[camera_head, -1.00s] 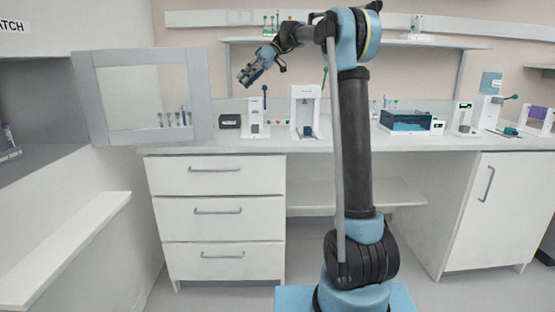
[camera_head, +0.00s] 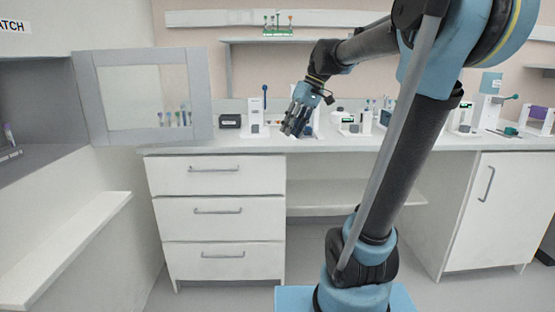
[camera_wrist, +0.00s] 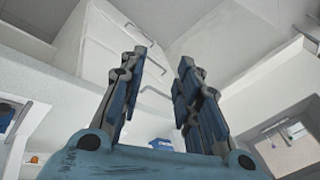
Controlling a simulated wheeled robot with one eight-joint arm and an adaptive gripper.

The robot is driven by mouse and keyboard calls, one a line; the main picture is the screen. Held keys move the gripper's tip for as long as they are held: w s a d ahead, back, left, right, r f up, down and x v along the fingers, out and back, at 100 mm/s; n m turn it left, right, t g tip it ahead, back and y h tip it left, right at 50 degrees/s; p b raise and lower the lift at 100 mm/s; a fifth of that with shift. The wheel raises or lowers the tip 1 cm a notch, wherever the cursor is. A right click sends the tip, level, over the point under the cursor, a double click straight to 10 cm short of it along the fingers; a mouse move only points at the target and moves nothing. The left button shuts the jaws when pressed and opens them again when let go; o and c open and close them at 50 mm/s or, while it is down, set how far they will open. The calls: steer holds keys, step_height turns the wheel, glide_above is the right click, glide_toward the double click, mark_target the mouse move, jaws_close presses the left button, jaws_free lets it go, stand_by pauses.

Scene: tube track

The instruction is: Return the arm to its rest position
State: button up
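My gripper (camera_head: 297,122) hangs in front of the white bench in the head view, with its fingers pointing down and slightly left. In the wrist view my gripper (camera_wrist: 161,75) has its two blue fingers apart, with nothing between them. My arm leans to the right from its base and bends back left at the elbow, near the top of the picture. The gripper hides part of a white device on the bench behind it.
The bench (camera_head: 240,146) carries a black box (camera_head: 230,121), a white device with a blue-tipped lever (camera_head: 255,122) and other instruments at right. A tube rack (camera_head: 278,30) is on the upper shelf. A grey-framed pane (camera_head: 143,97) stands at left. The floor before the drawers (camera_head: 218,212) is clear.

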steer(key=s+d+f+m+h, duration=0.1)
steer(key=s+d+f+m, duration=0.1)
steer(key=s+d+f, duration=0.2)
steer(key=s+d+f+m+t+h, duration=0.1)
steer(key=s+d+f+m+h, duration=0.1)
steer(key=s+d+f, duration=0.3)
steer(key=s+d+f+m+t+h, duration=0.1)
steer(key=s+d+f+m, duration=0.2)
steer(key=s+f, duration=0.8)
step_height(320, 180, down, 6)
steer(key=shift+s+d+r+h, duration=0.1)
steer(key=shift+s+d+h, duration=0.15)
steer(key=shift+d, duration=0.65)
